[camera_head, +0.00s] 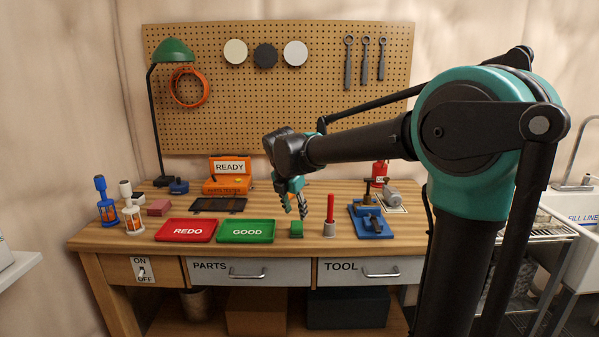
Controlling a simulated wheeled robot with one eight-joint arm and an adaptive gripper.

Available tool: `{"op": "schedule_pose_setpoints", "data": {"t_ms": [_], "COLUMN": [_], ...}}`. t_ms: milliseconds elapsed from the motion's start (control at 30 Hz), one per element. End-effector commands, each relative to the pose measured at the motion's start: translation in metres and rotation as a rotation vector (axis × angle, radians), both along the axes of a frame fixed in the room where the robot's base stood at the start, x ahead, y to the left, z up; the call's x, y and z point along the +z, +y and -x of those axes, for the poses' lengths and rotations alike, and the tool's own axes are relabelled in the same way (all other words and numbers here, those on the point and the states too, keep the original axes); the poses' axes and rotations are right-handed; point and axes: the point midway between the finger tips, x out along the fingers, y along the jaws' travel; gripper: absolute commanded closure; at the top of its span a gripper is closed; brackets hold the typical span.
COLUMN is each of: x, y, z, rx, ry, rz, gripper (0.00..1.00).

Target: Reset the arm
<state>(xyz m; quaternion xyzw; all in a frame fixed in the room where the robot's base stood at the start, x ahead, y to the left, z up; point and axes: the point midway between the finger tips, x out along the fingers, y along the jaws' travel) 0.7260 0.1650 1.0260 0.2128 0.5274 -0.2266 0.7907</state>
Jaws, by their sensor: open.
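My gripper (295,205) hangs from the end of my arm over the workbench (330,258), pointing down with its fingers apart and nothing between them. I cannot tell the exact height of the fingertips over the bench. My arm reaches in from the right side of the view.
A red REDO tray (187,230) and a green GOOD tray (246,231) lie left of the gripper. A blue vise-like fixture (371,222) stands right. An orange READY tester (229,177), a green lamp (174,50) and a pegboard (220,100) are behind. A sink (577,205) is far right.

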Motion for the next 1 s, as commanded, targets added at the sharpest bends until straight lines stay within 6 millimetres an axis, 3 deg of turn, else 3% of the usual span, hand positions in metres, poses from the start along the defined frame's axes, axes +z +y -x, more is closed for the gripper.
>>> {"op": "schedule_pose_setpoints", "data": {"t_ms": [367,700,1000], "x": [-0.043,-0.12,-0.181], "y": [-0.068,-0.158,-0.199], "z": [0.038,0.128,0.212], "rx": [-0.509,-1.409,-2.126], "ry": [-0.048,-0.124,-0.167], "rz": [-0.214,-0.577,-0.858], "gripper": [0.59,0.59,0.59]}}
